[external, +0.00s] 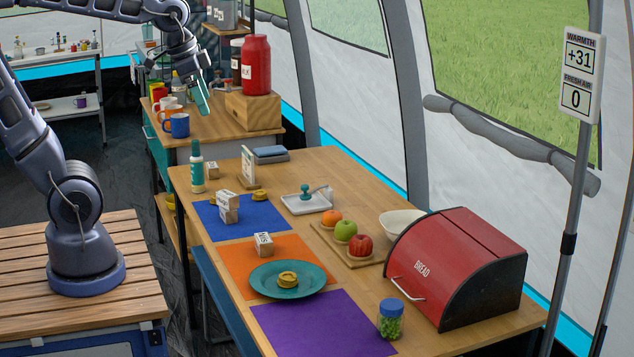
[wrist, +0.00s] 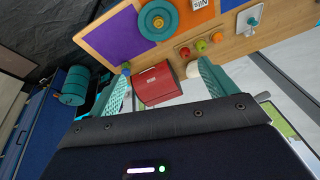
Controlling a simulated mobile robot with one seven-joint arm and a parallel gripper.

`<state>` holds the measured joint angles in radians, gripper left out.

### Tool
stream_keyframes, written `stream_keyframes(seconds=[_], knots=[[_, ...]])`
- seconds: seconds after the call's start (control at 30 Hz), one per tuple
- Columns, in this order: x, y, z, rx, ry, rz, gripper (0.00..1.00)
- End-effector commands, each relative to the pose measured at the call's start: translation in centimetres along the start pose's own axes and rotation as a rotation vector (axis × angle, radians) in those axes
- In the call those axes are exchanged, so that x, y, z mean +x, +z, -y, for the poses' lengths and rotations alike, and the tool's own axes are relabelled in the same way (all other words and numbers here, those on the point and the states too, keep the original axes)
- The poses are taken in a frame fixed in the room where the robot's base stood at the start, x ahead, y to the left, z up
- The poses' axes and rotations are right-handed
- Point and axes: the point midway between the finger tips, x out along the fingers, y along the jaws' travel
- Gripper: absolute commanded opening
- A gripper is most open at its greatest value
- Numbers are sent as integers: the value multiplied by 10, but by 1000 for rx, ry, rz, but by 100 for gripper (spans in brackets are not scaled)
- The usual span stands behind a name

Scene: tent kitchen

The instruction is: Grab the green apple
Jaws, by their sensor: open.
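The green apple (external: 346,230) stands on a small wooden board (external: 361,261) on the long table, between an orange (external: 331,217) and a red apple (external: 359,245). In the wrist view the green apple (wrist: 201,45) shows small and far off, in the middle of the fruit row. My gripper (external: 203,100) is high at the back left, by the far counter with the mugs, well away from the apple. In the wrist view its two teal fingers (wrist: 164,68) are spread apart with nothing between them.
A red bread box (external: 462,262) and a white bowl (external: 401,223) stand close to the fruit. A white tray (external: 307,203) lies behind it. A teal plate (external: 262,289) is nearer the front. A tall red jar (external: 256,65) and blue mug (external: 176,125) stand near my gripper.

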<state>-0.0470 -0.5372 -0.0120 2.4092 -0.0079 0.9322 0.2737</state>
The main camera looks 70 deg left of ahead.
Motion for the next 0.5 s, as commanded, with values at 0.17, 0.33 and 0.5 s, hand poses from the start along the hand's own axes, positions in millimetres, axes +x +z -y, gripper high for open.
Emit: stream_keyframes(seconds=[0.17, 0.33, 0.5], knots=[[18, -40, 17, 120, 9, 38, 84], [39, -76, 34, 239, 23, 66, 84], [66, -109, 52, 355, 44, 94, 84]])
